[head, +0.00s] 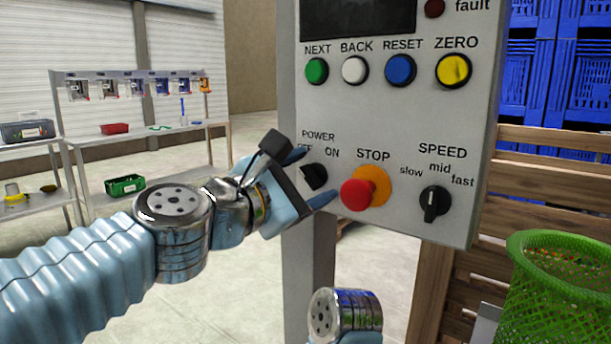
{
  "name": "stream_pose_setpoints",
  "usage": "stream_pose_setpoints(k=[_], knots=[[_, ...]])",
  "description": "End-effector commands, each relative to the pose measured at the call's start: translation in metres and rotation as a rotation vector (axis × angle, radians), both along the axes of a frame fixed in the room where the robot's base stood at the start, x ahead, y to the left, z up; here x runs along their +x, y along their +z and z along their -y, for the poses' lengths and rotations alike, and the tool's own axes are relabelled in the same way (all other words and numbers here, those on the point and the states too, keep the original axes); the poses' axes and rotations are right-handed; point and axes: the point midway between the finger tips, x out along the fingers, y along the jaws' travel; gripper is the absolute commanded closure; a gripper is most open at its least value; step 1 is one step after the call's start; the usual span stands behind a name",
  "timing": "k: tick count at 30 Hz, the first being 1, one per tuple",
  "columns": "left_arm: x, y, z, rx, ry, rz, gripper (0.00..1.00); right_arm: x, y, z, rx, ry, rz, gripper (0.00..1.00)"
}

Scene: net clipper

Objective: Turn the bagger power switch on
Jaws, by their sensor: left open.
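The black power switch (316,177) is a rotary knob at the lower left of the grey control panel (385,128), under the label POWER. "ON" shows at its upper right; the label at its upper left is partly covered. My left gripper (319,173) is open at the panel, one finger above the knob and one below it. The knob shows between the fingers. I cannot tell whether they touch it, nor where its pointer stands. Part of my right arm shows at the bottom middle, but its gripper is not in view.
The red STOP button (357,194) sits close to the right of the lower finger. The speed knob (433,204) is farther right, and several coloured buttons line the panel above. A green mesh basket (560,295) stands at the lower right, with wooden slats behind it.

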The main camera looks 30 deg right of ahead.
Motion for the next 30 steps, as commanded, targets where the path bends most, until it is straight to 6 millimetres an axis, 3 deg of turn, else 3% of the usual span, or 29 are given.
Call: stream_pose_setpoints(k=[5, 15, 30], knots=[[0.0001, -0.0001, -0.0004, 0.000, 0.000, 0.000, 0.33, 0.0000, -0.0001, 0.0001, 0.000, 0.000, 0.000, 0.57], [0.0001, -0.0002, -0.0006, 0.001, 0.001, 0.000, 0.85, 0.0000, -0.0001, 0.0001, 0.000, 0.000, 0.000, 0.57], [0.0002, -0.0017, -0.0007, 0.053, 0.001, 0.127, 0.86, 0.0000, -0.0033, 0.0001, 0.000, 0.000, 0.000, 0.57]])
